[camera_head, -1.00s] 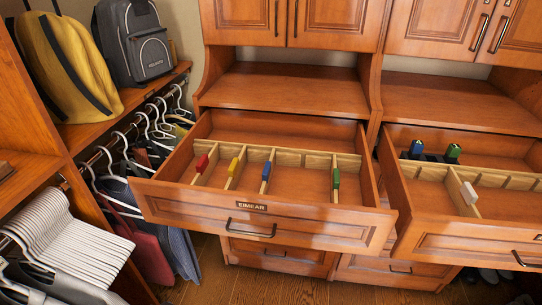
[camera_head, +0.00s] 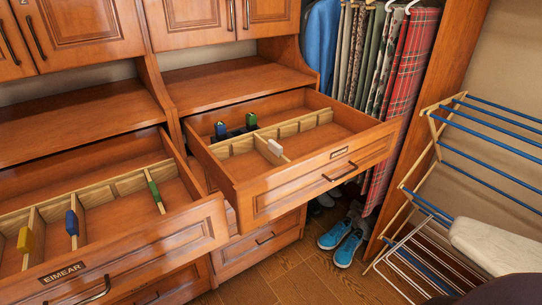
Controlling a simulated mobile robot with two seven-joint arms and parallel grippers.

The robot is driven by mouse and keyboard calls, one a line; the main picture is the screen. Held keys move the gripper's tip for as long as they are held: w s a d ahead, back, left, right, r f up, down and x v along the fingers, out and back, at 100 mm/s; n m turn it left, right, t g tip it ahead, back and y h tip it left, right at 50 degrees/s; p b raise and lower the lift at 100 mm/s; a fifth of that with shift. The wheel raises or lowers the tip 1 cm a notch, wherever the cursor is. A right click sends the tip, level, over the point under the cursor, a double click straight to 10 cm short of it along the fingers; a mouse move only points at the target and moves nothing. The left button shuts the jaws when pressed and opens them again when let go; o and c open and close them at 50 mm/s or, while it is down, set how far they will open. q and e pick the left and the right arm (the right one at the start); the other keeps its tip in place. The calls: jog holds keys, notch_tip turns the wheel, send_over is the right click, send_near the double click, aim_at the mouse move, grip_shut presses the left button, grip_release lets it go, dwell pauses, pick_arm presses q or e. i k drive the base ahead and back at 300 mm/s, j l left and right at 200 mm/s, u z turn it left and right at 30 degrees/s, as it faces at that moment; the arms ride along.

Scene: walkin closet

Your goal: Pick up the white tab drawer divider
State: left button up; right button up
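The white tab drawer divider (camera_head: 275,148) stands in the open right-hand drawer (camera_head: 316,162). Its white tab tops a thin wooden slat that meets a notched wooden strip (camera_head: 297,126) running across the drawer. Behind that strip are a blue-tabbed piece (camera_head: 221,130) and a green-tabbed piece (camera_head: 251,121) with dark parts between them. Neither of my grippers shows in the head view.
The left open drawer, labelled EIMEAR (camera_head: 62,272), holds yellow (camera_head: 25,240), blue (camera_head: 72,223) and green (camera_head: 155,191) tabbed dividers. Blue shoes (camera_head: 341,245) lie on the wooden floor (camera_head: 300,275). A drying rack (camera_head: 470,150) stands at right. Clothes hang behind.

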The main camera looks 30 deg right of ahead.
aim_at(275, 154)
jog(key=z, duration=1.4)
